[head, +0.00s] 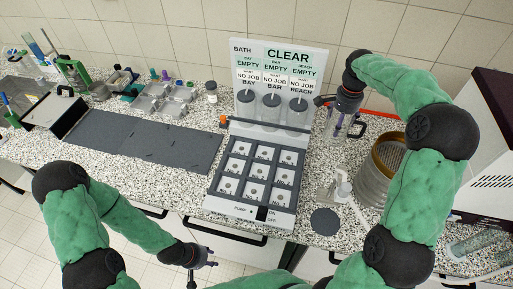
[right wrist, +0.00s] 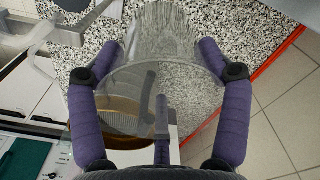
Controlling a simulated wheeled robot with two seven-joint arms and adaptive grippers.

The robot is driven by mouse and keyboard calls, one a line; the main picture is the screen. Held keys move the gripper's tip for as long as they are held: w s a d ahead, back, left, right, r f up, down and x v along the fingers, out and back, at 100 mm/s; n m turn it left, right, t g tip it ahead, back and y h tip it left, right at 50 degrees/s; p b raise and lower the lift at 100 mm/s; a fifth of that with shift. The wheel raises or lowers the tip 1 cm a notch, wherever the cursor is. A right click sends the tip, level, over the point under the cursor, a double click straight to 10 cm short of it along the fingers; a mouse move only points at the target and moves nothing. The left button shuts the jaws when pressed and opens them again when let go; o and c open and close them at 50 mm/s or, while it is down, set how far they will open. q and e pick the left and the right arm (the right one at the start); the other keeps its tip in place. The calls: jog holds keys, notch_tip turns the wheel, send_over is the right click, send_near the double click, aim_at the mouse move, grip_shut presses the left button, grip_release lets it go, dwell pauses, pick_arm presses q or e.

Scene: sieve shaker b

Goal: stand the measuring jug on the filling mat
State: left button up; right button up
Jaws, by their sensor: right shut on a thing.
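The measuring jug (right wrist: 165,85) is clear, with its wide round rim towards the camera in the right wrist view. My right gripper (right wrist: 160,95) is shut around it, with purple fingers on both sides. In the head view the jug (head: 337,124) shows partly below my right gripper (head: 343,106), behind the sieves at the back right. A dark round mat (head: 325,221), which looks like the filling mat, lies bare on the counter at the front. My left gripper (head: 207,262) hangs empty in front of the counter; its finger opening is unclear.
A white tap-like spout (head: 343,184) stands just behind the round mat. A stack of brass-rimmed sieves (head: 377,170) stands to its right. The bath unit (head: 254,180) with its upright sign panel stands to the left. Dark flat mats (head: 145,140) lie farther left.

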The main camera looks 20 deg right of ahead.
notch_tip(320, 180, down, 22)
jog(key=b, duration=0.6)
jog(key=shift+w, duration=0.15)
jog(key=shift+r, duration=0.1)
dwell(0.3)
jog(key=o, duration=1.1)
jog(key=shift+o, duration=0.2)
